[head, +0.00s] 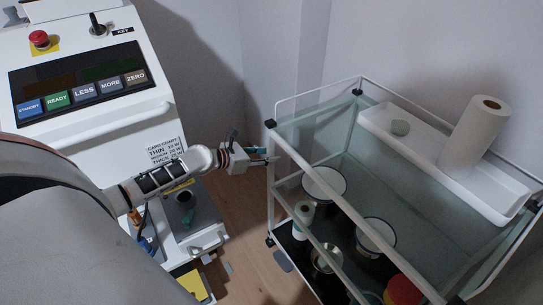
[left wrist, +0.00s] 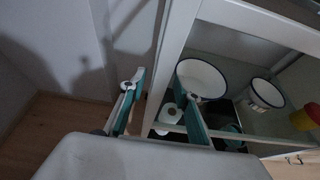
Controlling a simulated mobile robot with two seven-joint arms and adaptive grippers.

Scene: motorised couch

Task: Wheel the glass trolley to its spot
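The glass trolley (head: 345,80) stands at the right in the head view, with a white tube frame, a greenish glass top and black corner pieces. Its near left post (head: 270,190) runs down to a dark lower shelf. My left gripper (head: 266,154) reaches this post from the left, at about top-rail height. In the left wrist view its two teal fingers (left wrist: 162,100) are spread apart, with the white post (left wrist: 172,60) between them. I cannot tell whether either finger touches it. The trolley's spot cannot be made out. My right gripper is not in view.
White pots (head: 324,183) and a red-lidded jar (head: 404,290) are lower down. A white console (head: 90,80) stands left. Wooden floor (head: 245,230) shows between.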

